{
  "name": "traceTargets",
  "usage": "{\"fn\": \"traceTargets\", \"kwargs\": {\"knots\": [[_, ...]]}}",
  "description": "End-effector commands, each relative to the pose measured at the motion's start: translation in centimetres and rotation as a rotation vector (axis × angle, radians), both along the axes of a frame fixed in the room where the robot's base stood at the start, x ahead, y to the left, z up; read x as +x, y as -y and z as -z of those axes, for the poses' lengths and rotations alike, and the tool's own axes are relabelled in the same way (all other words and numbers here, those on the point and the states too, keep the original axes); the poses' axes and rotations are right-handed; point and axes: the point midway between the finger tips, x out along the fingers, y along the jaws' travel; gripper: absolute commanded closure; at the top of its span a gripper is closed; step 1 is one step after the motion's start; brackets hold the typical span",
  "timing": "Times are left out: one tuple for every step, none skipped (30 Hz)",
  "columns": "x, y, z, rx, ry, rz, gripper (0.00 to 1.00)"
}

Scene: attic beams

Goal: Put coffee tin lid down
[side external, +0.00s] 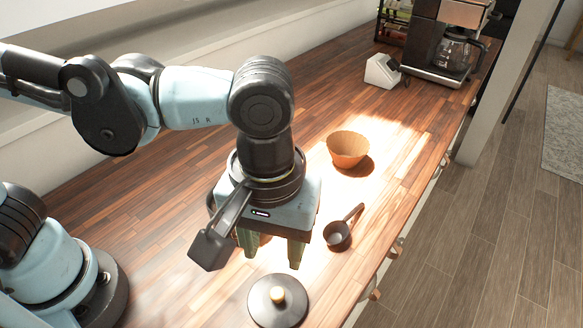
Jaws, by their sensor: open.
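A dark round lid (265,303) with a pale knob lies on the wooden counter at the bottom middle of the side view. I take it to be the coffee tin lid. My gripper (271,258) points down just behind the lid, a little above it in the picture. Its fingers are apart, and the lid is outside them. A small part of an orange-brown thing shows between the fingers, mostly hidden by the gripper; I cannot tell what it is. No coffee tin is clearly in view.
A dark scoop (338,233) lies right of my gripper. An orange fluted bowl (348,148) stands behind it. A white block-shaped item (382,71) and a coffee maker (452,45) stand at the far end. The counter's front edge runs along the right. The counter between is clear.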

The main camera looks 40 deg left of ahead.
Motion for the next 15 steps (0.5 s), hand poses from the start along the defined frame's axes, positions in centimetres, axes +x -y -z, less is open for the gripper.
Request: {"fn": "traceTargets", "kwargs": {"knots": [[0.0,0.0,-0.3,0.000,0.000,0.000,0.52],[0.0,-0.1,-0.4,-0.001,0.000,0.000,0.52],[0.2,-0.2,-0.5,-0.003,0.003,0.001,0.52],[0.3,-0.5,-0.6,-0.008,0.007,0.004,0.52],[0.6,-0.8,-0.6,-0.014,0.012,0.007,0.52],[1.2,-1.6,-0.7,-0.026,0.025,0.015,0.52],[1.7,-2.3,-0.8,-0.038,0.039,0.024,0.52],[2.2,-3.1,-0.8,-0.050,0.056,0.034,0.52],[3.1,-4.5,-0.8,-0.069,0.085,0.052,0.52],[3.8,-5.7,-0.8,-0.081,0.110,0.068,0.52],[4.4,-6.9,-0.8,-0.092,0.141,0.086,0.52],[5.2,-8.7,-0.8,-0.103,0.185,0.111,0.52],[5.8,-10.1,-0.8,-0.106,0.221,0.131,0.52],[6.3,-11.4,-0.8,-0.106,0.257,0.152,0.52],[6.8,-13.2,-0.7,-0.100,0.306,0.179,0.52]]}}
